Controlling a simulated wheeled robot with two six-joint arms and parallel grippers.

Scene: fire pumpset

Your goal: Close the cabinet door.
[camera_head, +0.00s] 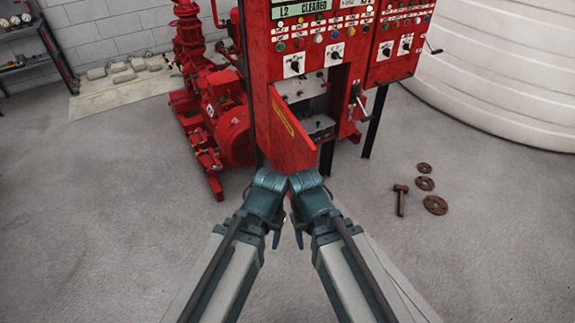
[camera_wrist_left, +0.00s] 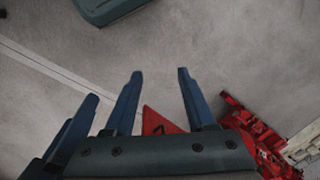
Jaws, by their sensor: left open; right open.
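The red cabinet door (camera_head: 287,130), with a yellow label, stands open on the red cabinet (camera_head: 262,40) in the head view. It swings out toward me from the left side of the opening, and grey shelves show inside. My left gripper (camera_head: 276,242) and right gripper (camera_head: 299,242) are side by side just in front of the door's lower edge, fingers pointing down. I cannot tell whether either touches the door. In the left wrist view, the left gripper (camera_wrist_left: 159,70) is open with nothing between its fingertips. A red corner (camera_wrist_left: 155,121), possibly the door, shows behind its fingers.
A red pump (camera_head: 222,120) stands left of the cabinet. A hammer (camera_head: 401,198) and rusty flanges (camera_head: 435,205) lie on the floor at right. A large white tank (camera_head: 500,70) fills the back right.

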